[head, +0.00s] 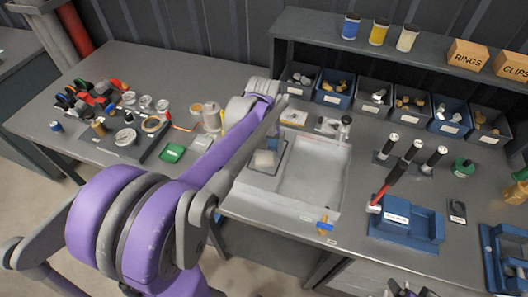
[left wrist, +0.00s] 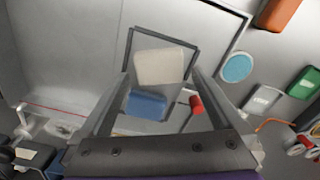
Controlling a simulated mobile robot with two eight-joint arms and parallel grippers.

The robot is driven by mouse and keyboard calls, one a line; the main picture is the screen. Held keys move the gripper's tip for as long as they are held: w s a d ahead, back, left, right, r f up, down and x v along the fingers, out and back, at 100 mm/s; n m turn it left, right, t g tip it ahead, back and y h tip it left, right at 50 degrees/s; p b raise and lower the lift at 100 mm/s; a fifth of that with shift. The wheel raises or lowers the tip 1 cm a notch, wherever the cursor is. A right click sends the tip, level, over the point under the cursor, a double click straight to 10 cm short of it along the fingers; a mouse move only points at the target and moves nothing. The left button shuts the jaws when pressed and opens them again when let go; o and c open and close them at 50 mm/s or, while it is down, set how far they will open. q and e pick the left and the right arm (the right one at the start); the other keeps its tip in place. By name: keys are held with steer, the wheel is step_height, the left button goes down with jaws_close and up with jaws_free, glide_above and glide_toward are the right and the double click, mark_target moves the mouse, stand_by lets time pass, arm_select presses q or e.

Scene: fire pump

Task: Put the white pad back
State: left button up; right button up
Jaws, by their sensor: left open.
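The white pad (head: 265,158) lies in a dark square frame (left wrist: 133,52) left of the large pale basin (head: 322,180). In the left wrist view the pad (left wrist: 160,66) shows between the fingers of my left gripper (left wrist: 163,75), with a blue block (left wrist: 145,104) just below it. My left gripper is open, its fingers on either side of the pad in that view; I cannot tell whether they touch it. In the head view my left arm hides most of that gripper. A dark two-pronged shape at the bottom edge looks like my right gripper (head: 403,289), mostly cut off.
A green tray (head: 172,152) and several pump parts lie left of my arm. Blue and grey bins (head: 334,88) line the back under a shelf (head: 440,50). A blue fixture (head: 405,222) and upright dark tools (head: 412,150) stand right of the basin. A red cylinder (left wrist: 196,104) shows near the left gripper.

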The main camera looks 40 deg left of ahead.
mark_target(264, 157)
arm_select(q)
step_height(264, 157, up, 11)
steer(key=s+d+f+m+t, duration=0.2)
steer(key=s+d+f, duration=0.1)
steer(key=d, duration=0.1)
steer(key=s+d+f+m+t, duration=0.2)
steer(key=s+d+f+m, duration=0.1)
steer(key=s+d+f, duration=0.1)
steer(key=s+d+f+m+t, duration=0.1)
steer(key=s+d+f+m, duration=0.2)
steer(key=d, duration=0.3)
steer(key=shift+s+f+t+p, duration=0.35)
steer(key=shift+s+f+t, duration=0.05)
steer(key=shift+s+f, duration=0.1)
steer(key=shift+a, duration=0.1)
stand_by(1.1)
